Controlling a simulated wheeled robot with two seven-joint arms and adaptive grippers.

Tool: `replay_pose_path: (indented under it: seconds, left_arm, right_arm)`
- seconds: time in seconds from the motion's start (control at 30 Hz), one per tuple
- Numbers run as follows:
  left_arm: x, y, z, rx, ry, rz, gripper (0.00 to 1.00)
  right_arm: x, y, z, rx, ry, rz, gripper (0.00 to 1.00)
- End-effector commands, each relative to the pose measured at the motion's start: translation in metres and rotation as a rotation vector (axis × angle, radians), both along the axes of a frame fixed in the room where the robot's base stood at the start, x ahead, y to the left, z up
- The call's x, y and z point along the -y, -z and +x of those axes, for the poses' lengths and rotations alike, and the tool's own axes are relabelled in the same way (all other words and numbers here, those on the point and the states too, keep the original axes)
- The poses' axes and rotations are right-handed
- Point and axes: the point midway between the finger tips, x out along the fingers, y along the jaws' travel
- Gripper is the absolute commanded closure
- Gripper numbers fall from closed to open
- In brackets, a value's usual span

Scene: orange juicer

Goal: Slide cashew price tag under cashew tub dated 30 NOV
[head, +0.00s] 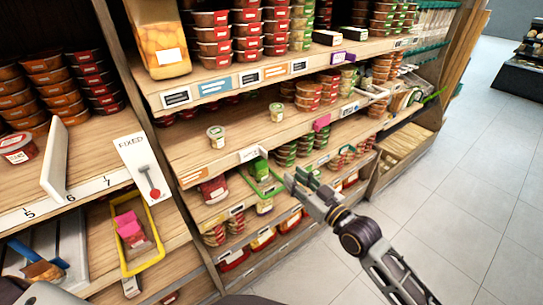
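Two small tubs stand apart on the middle shelf: a pale one with a green-and-white lid (216,137) at the left and a green one (276,112) further back. Their labels and dates are too small to read. A white tag (251,154) stands at that shelf's front edge, and a smaller white tag (278,129) is further right; I cannot read which is for cashew. My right gripper (300,178) is in front of the lower shelves, right of and below the tubs. Its fingers look spread and empty. My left gripper is not in view.
A green-rimmed basket (262,182) is on the shelf below, close to the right gripper. A yellow-rimmed tray (142,238) and a white FIXED panel (138,165) are at the left. Stacked tubs crowd the upper shelf. The middle shelf is bare around the two tubs.

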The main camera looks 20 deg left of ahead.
Motion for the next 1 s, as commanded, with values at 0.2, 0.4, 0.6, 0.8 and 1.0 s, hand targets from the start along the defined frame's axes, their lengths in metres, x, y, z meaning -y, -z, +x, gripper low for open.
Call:
replay_pose_path:
  seconds: [0.2,0.4,0.6,0.8,1.0]
  left_arm:
    - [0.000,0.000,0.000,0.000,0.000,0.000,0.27]
    - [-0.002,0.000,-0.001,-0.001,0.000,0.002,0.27]
    - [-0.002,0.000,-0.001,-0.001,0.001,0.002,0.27]
    - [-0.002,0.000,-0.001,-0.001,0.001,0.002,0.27]
    - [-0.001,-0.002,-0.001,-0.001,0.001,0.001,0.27]
  right_arm:
    - [-0.001,0.002,-0.001,-0.003,-0.008,-0.005,0.70]
    - [-0.001,0.002,-0.001,0.009,-0.007,-0.016,0.70]
    - [-0.001,0.002,-0.001,0.009,-0.007,-0.016,0.70]
    - [-0.003,0.002,0.001,0.009,-0.007,-0.016,0.70]
    - [-0.010,0.002,0.007,0.009,-0.007,-0.016,0.70]
